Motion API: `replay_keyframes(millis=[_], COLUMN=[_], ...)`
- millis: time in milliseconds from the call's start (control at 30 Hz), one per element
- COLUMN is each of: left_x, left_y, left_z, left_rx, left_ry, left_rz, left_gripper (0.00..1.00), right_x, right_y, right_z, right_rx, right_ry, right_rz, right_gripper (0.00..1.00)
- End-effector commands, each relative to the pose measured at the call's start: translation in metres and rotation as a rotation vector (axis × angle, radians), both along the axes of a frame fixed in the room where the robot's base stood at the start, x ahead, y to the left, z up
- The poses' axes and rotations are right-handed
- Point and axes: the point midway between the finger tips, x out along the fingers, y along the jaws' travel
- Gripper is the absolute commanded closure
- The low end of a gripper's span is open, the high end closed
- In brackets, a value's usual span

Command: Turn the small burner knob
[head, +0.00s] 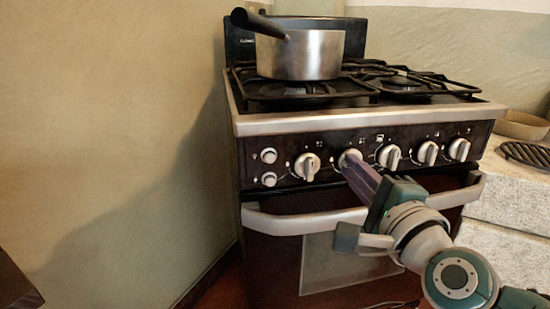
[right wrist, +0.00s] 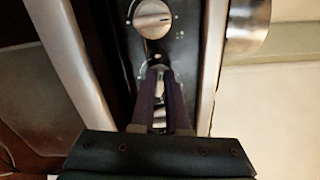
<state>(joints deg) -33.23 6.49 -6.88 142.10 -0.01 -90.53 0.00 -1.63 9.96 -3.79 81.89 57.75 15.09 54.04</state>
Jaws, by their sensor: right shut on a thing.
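The stove's front panel (head: 330,150) carries a row of several silver burner knobs. My right gripper (head: 350,160) reaches in from the lower right, its purple fingers at the second knob from the left (head: 349,157). It is shut on that knob, which the fingers partly hide. In the right wrist view the fingertips (right wrist: 160,75) close around the knob, and the neighbouring leftmost knob (right wrist: 152,18) shows clear beyond them. The leftmost knob (head: 307,166) also shows free in the head view. I cannot tell from labels which knob is the small burner's. My left gripper is not in view.
A metal pot (head: 305,55) with a dark handle stands on the stove's left burners. The oven handle bar (head: 290,222) sticks out below the knobs, under my right arm. Two small round buttons (head: 269,167) sit left of the knobs. A counter (head: 515,190) adjoins at right.

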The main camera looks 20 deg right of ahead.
Motion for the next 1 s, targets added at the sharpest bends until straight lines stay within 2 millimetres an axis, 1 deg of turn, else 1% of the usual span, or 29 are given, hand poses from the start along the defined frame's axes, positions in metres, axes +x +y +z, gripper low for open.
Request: replay_keyframes(millis=[233,633,667,700,900,1000], left_x=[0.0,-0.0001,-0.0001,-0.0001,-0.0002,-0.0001], left_y=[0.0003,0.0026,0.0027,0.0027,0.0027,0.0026], left_z=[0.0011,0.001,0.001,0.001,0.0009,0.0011], left_rx=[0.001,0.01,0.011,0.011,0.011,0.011], left_ry=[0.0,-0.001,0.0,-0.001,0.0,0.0], left_rz=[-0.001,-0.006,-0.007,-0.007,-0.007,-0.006], left_gripper=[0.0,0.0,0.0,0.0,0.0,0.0], right_x=[0.0,0.0,0.0,0.0,0.0,0.0], right_y=[0.0,0.0,-0.0001,0.0,0.0,0.0], right_z=[-0.0006,-0.0007,-0.0007,-0.0007,-0.0007,-0.0006], right_rx=[-0.044,-0.049,-0.048,-0.048,-0.048,-0.048], right_ry=[0.007,0.008,0.007,0.007,0.007,0.007], right_rz=[0.0,0.0,0.0,0.0,0.0,0.0], right_gripper=[1.0,1.0,0.85,0.8,0.58,0.56])
